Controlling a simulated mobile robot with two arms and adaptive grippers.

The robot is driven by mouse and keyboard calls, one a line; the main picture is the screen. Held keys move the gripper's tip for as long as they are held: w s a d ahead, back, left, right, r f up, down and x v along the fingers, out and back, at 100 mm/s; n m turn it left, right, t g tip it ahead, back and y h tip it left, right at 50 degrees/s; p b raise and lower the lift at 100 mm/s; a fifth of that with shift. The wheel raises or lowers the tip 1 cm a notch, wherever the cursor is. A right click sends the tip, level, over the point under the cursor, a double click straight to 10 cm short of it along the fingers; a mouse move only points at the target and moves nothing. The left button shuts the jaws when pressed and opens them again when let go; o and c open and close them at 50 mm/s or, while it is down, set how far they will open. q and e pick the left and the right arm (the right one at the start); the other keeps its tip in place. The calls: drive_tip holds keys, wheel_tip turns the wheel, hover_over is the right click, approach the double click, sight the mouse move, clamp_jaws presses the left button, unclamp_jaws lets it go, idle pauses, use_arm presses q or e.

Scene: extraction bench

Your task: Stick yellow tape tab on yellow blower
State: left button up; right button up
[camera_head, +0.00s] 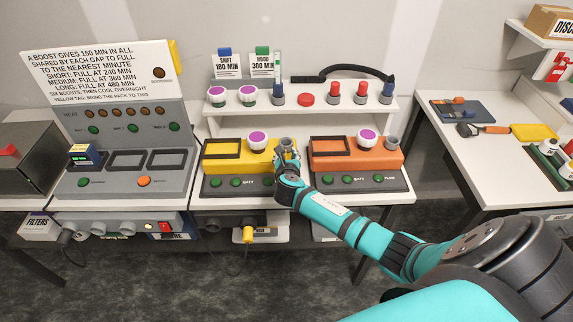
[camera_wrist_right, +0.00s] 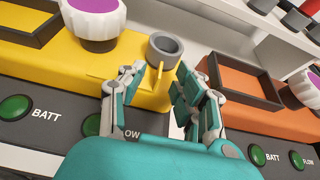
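The yellow blower (camera_head: 232,165) sits on the middle bench, with a purple-topped white knob and a grey round port (camera_wrist_right: 165,48). My right gripper (camera_head: 288,155) is at the blower's right end, just in front of that port. In the right wrist view its two fingers (camera_wrist_right: 158,92) stand apart, one on each side. A small thin yellow piece (camera_wrist_right: 159,78), perhaps the tape tab, stands upright between the fingertips, close against the port's front. I cannot tell whether it is stuck there. My left gripper is not in view.
An orange blower (camera_head: 350,158) stands close on the right, with a narrow gap between. A white shelf (camera_head: 300,128) behind holds knobs and coloured plugs. A grey charging console (camera_head: 120,150) with a sign stands at left; a side bench (camera_head: 470,155) is at right.

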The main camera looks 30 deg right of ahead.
drive_tip(key=v, duration=1)
drive_tip(key=shift+s, duration=0.2)
drive_tip(key=shift+a+r, duration=0.1)
drive_tip(key=shift+a, duration=0.05)
drive_tip(key=shift+c, duration=0.2)
